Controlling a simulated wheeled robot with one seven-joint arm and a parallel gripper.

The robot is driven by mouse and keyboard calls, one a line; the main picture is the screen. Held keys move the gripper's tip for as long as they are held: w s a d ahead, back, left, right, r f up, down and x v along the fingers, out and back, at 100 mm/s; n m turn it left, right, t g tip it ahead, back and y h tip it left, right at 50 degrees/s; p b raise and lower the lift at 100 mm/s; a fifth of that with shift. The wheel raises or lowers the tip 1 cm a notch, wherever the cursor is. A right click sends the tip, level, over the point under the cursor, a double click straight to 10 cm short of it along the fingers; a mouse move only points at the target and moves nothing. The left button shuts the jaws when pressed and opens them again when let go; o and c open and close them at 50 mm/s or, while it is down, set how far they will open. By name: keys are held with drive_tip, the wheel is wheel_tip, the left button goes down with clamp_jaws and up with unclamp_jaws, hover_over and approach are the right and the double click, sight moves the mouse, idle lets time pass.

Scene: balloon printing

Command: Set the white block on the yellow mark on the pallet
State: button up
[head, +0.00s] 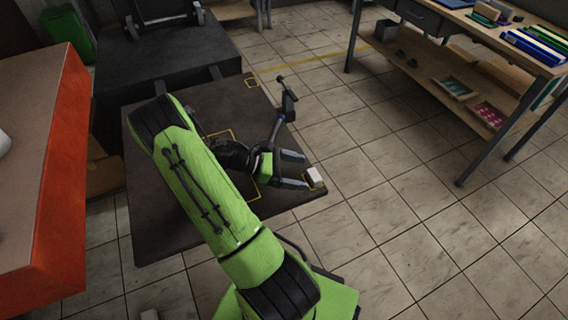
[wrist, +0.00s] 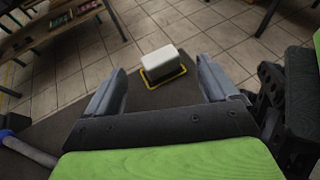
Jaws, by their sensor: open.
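The white block (head: 314,176) sits at the right corner of the dark pallet (head: 165,237). In the wrist view the white block (wrist: 162,62) rests inside a small yellow outline mark (wrist: 163,82), whose near and right edges show around it. The mark (head: 321,187) also shows in part beside the block in the head view. My gripper (head: 298,170) is open, its two fingers spread and pointing toward the block. In the wrist view the block lies ahead of and between the gripper fingers (wrist: 163,90), touching neither.
Other yellow outlines show on the pallet, partly hidden by my green arm. An orange-sided bench (head: 62,160) stands at the left. A wooden workbench (head: 500,35) with a lower shelf stands at the right. Tiled floor (head: 395,200) between pallet and workbench is clear.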

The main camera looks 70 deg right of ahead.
drive_tip(key=p+v, duration=0.1)
drive_tip(key=v, duration=0.5)
drive_tip(key=shift+w+a+r, duration=0.15)
drive_tip(key=shift+w, duration=0.1)
drive_tip(key=shift+w, duration=0.1)
drive_tip(key=w+a+r+m+t+y, duration=0.2)
drive_tip(key=w+a+r+m+t, duration=0.35)
drive_tip(key=a+r+t, duration=0.8)
drive_tip(key=s+a+r+t+y, duration=0.2)
drive_tip(key=a+r, duration=0.1)
drive_tip(key=a, duration=0.5)
drive_tip(key=s+a+r+t+y, duration=0.1)
drive_tip(key=s+a+r+t, duration=0.1)
drive_tip(key=a, duration=0.6)
drive_tip(key=shift+s+a+r+y, duration=0.15)
drive_tip(key=shift+s+r+y, duration=0.25)
drive_tip(key=shift+s+r, duration=0.3)
drive_tip(key=shift+w+r, duration=0.1)
